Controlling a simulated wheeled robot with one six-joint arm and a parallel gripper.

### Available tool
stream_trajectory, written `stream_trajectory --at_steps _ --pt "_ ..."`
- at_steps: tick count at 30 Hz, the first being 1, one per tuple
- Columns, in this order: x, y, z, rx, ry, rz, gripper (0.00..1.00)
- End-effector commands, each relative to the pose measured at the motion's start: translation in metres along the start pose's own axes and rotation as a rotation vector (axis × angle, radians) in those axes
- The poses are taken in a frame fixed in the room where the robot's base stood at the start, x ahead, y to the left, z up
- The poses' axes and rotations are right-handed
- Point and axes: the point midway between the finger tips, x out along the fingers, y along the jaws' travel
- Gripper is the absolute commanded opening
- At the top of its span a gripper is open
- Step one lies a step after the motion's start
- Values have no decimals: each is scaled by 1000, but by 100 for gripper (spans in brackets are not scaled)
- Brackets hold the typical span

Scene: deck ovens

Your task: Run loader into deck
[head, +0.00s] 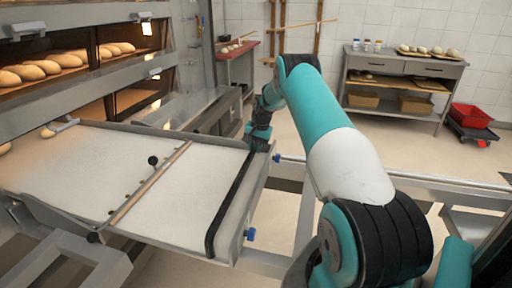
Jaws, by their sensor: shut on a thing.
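The loader (70,167) is a wide tray with a pale belt and metal side rails, at the left and centre of the head view. Its left end lies against the mouth of an oven deck. A black bar (229,203) runs along its right end, and a wooden crossbar (150,187) with black knobs lies across the belt. My gripper (257,143) is at the far right corner of the loader, shut on the loader's end near the black bar. The fingers are small and partly hidden by my wrist.
The deck oven (95,75) stands at the left, with loaves (62,60) in a lit upper deck. A metal rail (430,184) runs across the right. A steel table (402,70) with bread and a red crate (471,116) stand at the back right. Open floor lies between.

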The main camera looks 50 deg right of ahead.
Motion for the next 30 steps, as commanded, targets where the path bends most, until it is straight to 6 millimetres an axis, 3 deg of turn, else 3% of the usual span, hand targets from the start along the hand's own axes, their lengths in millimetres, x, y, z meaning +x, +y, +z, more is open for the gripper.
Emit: stream_trajectory --at_steps 3,4,7,16,20,23,30 --pt "-1 -9 1 -15 6 -14 0" --pt "-1 -8 1 -14 6 -14 28" --pt "-2 -7 0 -13 7 -14 50" --pt "-2 -1 -2 -3 5 -8 50" --pt "-12 -1 -2 -3 5 -8 50" --pt "-29 -2 -2 -4 7 -9 50" --pt "-90 -2 -1 -5 8 -10 50"
